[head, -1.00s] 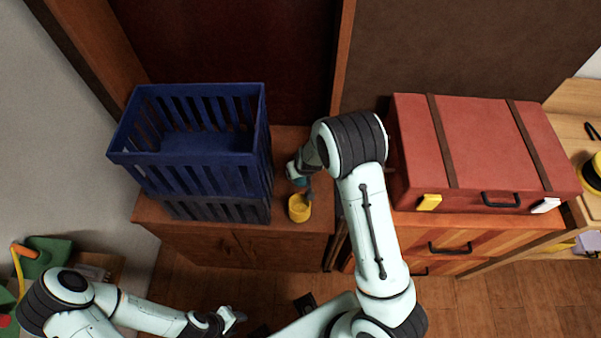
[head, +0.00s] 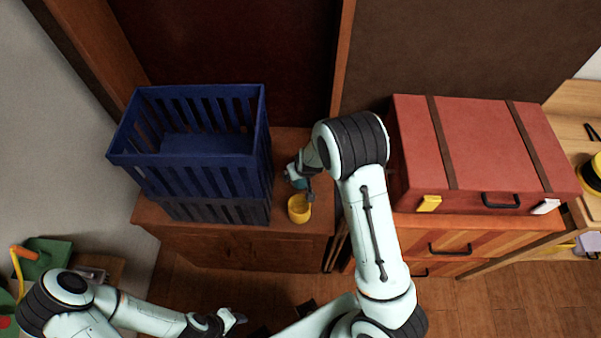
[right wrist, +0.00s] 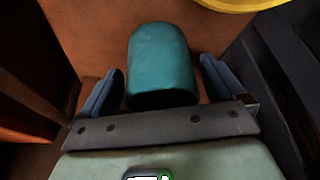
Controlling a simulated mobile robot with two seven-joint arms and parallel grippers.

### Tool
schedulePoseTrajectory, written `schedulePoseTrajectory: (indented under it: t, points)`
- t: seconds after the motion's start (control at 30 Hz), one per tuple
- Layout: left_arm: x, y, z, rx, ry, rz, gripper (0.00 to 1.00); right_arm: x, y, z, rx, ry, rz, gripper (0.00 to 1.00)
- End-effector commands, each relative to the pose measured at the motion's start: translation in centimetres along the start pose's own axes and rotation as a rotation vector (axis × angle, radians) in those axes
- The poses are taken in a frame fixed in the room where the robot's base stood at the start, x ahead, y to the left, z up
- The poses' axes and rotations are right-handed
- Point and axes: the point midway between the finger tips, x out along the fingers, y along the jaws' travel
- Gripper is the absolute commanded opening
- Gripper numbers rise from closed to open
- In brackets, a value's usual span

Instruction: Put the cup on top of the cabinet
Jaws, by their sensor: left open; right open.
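A teal, rounded, cup-like object (right wrist: 161,62) shows in the right wrist view between the two fingers of my right gripper (right wrist: 160,85). The fingers stand apart, with visible gaps on both sides of it. In the head view the teal object (head: 300,184) is mostly hidden by my right wrist and sits low over the top of the wooden cabinet (head: 240,235). A yellow cup-like container (head: 299,209) stands upright on the cabinet, just in front of the right gripper. Its rim also shows in the right wrist view (right wrist: 240,4). My left gripper (head: 236,318) is open and empty, low over the floor.
A dark blue slatted crate (head: 190,160) fills the cabinet's left part. A red suitcase (head: 480,150) lies on a striped drawer unit (head: 480,235) to the right. Green items (head: 42,258) are at lower left. A narrow strip of cabinet top is free beside the crate.

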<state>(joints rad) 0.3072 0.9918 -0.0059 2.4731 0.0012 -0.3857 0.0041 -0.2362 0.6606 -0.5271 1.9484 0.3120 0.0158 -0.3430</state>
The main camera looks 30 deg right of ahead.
Motion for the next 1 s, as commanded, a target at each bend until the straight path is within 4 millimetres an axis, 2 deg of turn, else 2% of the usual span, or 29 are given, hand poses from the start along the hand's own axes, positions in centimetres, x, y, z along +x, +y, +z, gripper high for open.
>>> schedulePoseTrajectory:
  t: [0.3, 0.5, 0.67, 1.0]
  points:
    - [-2.2, 1.3, -1.4, 0.007, 0.019, 0.007, 0.43, -7.2, -0.2, -0.4, -0.002, 0.004, -0.004, 0.96]
    - [-3.6, 2.1, -2.5, 0.012, 0.033, 0.012, 0.43, -10.2, -0.1, -0.4, -0.002, 0.004, -0.003, 0.96]
    - [-3.9, 2.4, -2.8, 0.013, 0.037, 0.013, 0.43, -11.1, -0.1, -0.1, 0.001, 0.001, -0.002, 0.96]
    - [-3.8, 2.3, -2.7, 0.013, 0.036, 0.013, 0.43, -11.0, 0.0, 0.1, 0.001, -0.001, -0.001, 0.96]
